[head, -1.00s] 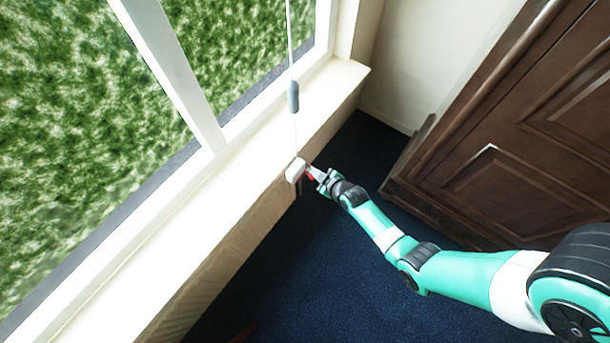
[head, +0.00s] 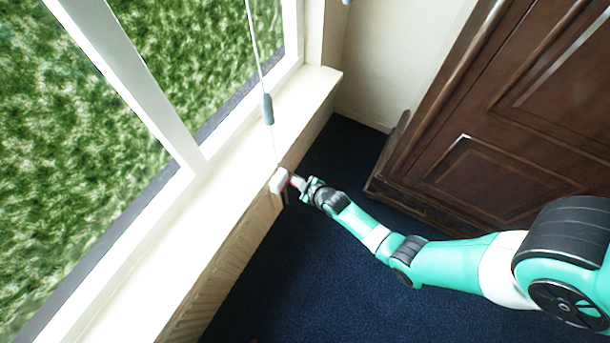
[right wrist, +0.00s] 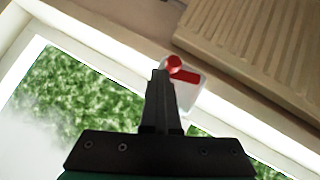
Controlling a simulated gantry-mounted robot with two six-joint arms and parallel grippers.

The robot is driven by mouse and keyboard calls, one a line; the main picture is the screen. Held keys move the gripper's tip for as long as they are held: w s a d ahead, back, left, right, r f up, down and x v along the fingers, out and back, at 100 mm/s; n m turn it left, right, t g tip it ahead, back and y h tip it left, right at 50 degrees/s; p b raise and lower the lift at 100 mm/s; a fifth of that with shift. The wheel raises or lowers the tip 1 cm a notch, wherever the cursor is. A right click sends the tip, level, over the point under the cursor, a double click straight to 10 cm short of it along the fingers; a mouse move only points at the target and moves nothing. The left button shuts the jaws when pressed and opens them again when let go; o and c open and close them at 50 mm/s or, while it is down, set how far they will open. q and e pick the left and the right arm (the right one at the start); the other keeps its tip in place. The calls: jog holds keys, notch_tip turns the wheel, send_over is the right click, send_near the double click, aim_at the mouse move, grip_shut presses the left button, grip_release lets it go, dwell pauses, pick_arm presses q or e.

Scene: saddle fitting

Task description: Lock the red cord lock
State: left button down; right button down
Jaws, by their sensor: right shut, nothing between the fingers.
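The cord lock is a small white block (head: 279,181) with a red part (head: 291,180), below the window sill at the end of a thin cord. In the right wrist view the red part (right wrist: 177,68) is a round knob with a short arm, in front of the pale block (right wrist: 190,92). My right gripper (head: 300,184) is at the red part from the right. In the right wrist view its fingers (right wrist: 161,75) are closed together, empty, and overlap the lock's left side. I cannot tell whether they touch it. My left gripper is out of view.
A grey cord weight (head: 267,109) hangs on the cord above the lock. The white sill (head: 215,190) and a ribbed panel (head: 228,262) below it are close to my right gripper. A dark wooden cabinet (head: 510,120) stands at the right. The blue floor (head: 300,290) is open.

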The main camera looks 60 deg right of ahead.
aim_at(286, 174)
jog(key=r, duration=0.1)
jog(key=w+r+p, duration=0.1)
jog(key=r+p, duration=0.1)
jog(key=shift+w+a+r, duration=0.2)
jog(key=shift+w+a, duration=0.1)
jog(key=shift+a, duration=0.1)
jog(key=shift+s+d+r+p, duration=0.15)
jog(key=shift+s+r+p, duration=0.05)
jog(key=shift+r+p, duration=0.25)
jog(key=shift+s+d+r+p, duration=0.15)
jog(key=shift+s+r+p, duration=0.05)
jog(key=shift+r+p, duration=0.2)
jog(key=s+r+p, duration=0.2)
jog(key=s+r, duration=0.2)
jog(key=s, duration=0.2)
jog(key=shift+s+r+p, duration=0.2)
jog(key=shift+r+p, duration=0.1)
jog(key=shift+r, duration=0.1)
